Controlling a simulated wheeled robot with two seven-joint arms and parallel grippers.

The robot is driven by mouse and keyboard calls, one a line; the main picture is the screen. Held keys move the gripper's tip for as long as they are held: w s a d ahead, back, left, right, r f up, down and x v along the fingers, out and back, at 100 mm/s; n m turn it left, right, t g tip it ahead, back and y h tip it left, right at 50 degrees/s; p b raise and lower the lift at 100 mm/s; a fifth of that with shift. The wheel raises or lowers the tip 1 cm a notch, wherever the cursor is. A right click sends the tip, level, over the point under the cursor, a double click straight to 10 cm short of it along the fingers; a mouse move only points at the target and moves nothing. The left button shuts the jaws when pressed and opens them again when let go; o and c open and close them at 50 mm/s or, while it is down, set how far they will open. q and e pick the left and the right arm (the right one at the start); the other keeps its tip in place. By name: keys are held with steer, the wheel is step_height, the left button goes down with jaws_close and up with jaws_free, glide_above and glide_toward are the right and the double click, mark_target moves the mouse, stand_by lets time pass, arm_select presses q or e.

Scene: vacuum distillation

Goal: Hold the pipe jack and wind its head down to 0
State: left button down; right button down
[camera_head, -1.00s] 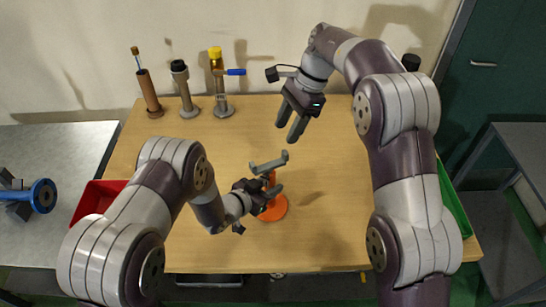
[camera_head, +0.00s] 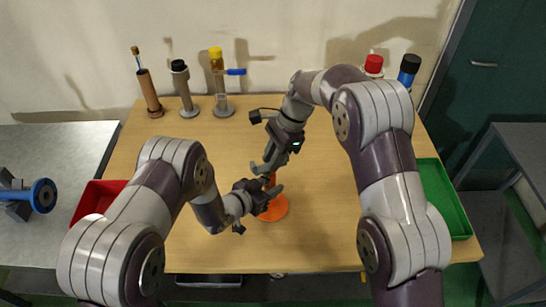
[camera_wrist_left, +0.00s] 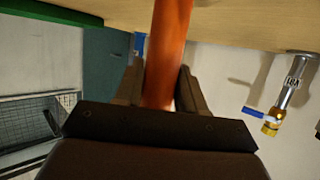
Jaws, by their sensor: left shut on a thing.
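The pipe jack has an orange round base (camera_head: 274,209) standing on the table, and a grey forked head (camera_head: 257,168) partly covered by my right gripper. My left gripper (camera_head: 268,190) is shut on the jack's orange post, low under the head. In the left wrist view the post (camera_wrist_left: 167,45) runs between the two fingers of my left gripper (camera_wrist_left: 160,88). My right gripper (camera_head: 270,164) has its fingers down at the jack's head, above my left gripper. Its fingertips overlap the head, so I cannot tell whether they are open or closed on it.
A brown tube holder (camera_head: 150,95), a black-capped stand (camera_head: 184,90) and a yellow-capped tube with a blue handle (camera_head: 218,75) stand at the back left. Red-capped (camera_head: 373,65) and black-capped (camera_head: 409,68) bottles stand back right. A red tray (camera_head: 90,203) and a green tray (camera_head: 447,200) flank the table.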

arm_select(q)
steer(key=shift+a+f, duration=0.15)
steer(key=shift+f, duration=0.15)
arm_select(e)
steer(key=shift+s, duration=0.2)
steer(key=m, duration=0.1)
steer(key=m+t, duration=0.1)
steer(key=m, duration=0.2)
steer(key=shift+s+m+t, duration=0.3)
arm_select(q)
steer(key=shift+r, duration=0.15)
arm_select(e)
steer(key=m+t, duration=0.2)
steer(key=m, duration=0.3)
steer(key=shift+s+m, duration=0.15)
steer(key=shift+m, duration=0.15)
arm_select(q)
steer(key=shift+w, duration=0.1)
arm_select(e)
steer(key=shift+f, duration=0.1)
steer(key=c, duration=1)
jaws_free()
steer(key=shift+o, duration=0.2)
